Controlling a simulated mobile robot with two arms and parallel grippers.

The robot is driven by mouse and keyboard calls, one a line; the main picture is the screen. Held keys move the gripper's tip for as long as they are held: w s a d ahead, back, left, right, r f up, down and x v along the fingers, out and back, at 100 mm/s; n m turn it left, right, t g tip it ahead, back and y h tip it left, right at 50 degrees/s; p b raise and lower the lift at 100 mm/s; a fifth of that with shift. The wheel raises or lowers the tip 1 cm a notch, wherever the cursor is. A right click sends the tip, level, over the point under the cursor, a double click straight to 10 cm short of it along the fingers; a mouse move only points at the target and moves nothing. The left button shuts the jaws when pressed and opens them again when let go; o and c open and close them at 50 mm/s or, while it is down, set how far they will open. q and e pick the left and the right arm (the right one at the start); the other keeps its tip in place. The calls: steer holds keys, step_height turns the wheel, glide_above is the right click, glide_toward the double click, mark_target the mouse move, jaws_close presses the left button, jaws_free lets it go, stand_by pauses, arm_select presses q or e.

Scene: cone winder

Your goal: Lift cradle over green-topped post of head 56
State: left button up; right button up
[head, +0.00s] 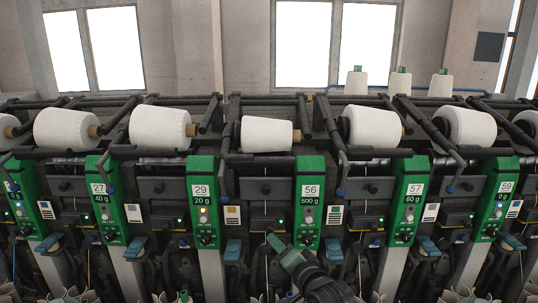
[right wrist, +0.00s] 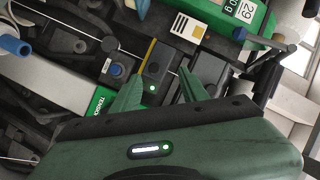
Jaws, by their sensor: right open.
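The green-topped post of head 56 (head: 309,190) carries a "56" and "500 g" label and stands right of centre in the head view. A white cone package (head: 266,134) sits up left of it, with dark cradle arms (head: 231,128) beside it. I cannot tell from the picture whether this cradle belongs to head 56. My right gripper (head: 276,242) is open, low and left of the post, in front of the machine face. In the right wrist view its open fingers (right wrist: 158,86) point at a dark box with a green light, with nothing between them. My left gripper is not in view.
Green posts of head 29 (head: 203,200) and head 57 (head: 409,200) stand on either side. A blue-tipped lever (head: 341,191) hangs right of post 56. Blue paddles (head: 233,249) jut out low down. White cones (head: 356,82) stand behind the machine.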

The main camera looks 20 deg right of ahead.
mark_target(276, 164)
steer(key=w+r+m+t, duration=0.1)
steer(key=w+r, duration=0.1)
steer(key=r, duration=0.4)
steer(key=w+d+r+m+t, duration=0.1)
steer(key=w+r+m+t, duration=0.1)
steer(key=r, duration=0.4)
steer(key=w+d+r+m+t, duration=0.1)
steer(key=w+r+m+t, duration=0.1)
steer(key=r, duration=0.4)
steer(key=shift+w+r, duration=0.35)
steer(key=shift+w, duration=0.3)
steer(key=p+x, duration=0.2)
steer(key=x, duration=0.3)
steer(key=shift+w+r+p, duration=0.2)
steer(key=shift+w+p, duration=0.1)
steer(key=shift+p, duration=0.05)
steer(key=shift+x, duration=0.9)
steer(key=shift+a+f, duration=0.1)
jaws_close()
steer(key=shift+f, duration=0.1)
